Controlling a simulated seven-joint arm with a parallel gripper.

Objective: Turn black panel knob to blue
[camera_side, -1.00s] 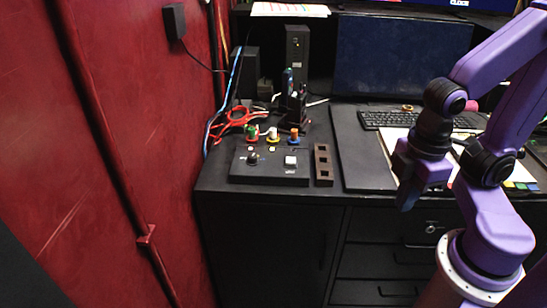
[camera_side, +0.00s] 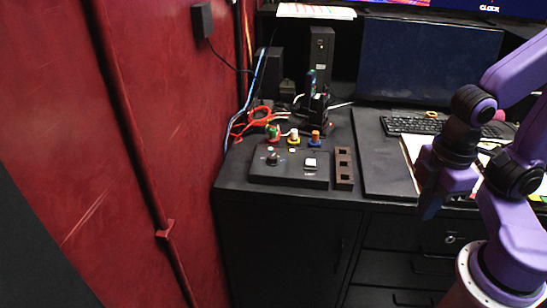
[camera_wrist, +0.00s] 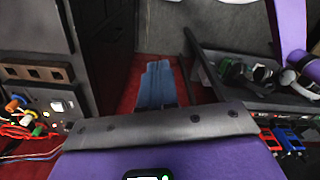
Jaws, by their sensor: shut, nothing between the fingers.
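The black panel (camera_side: 262,178) lies on the left part of the black desk. Its dark knob (camera_side: 273,158) stands on the left half, and a white button (camera_side: 311,163) sits on the right half. Small coloured marks lie along the panel's back edge, but which way the knob points is too small to tell. My gripper (camera_side: 430,210) hangs shut and empty near the desk's front edge, well to the right of the panel and apart from it.
Green, yellow and orange-topped pieces (camera_side: 315,138) stand behind the panel. A brown block with holes (camera_side: 343,168) lies right of it. A black mat (camera_side: 380,165), keyboard (camera_side: 412,126) and laptop-like screen (camera_side: 415,62) are further right. A red wall (camera_side: 160,120) bounds the left.

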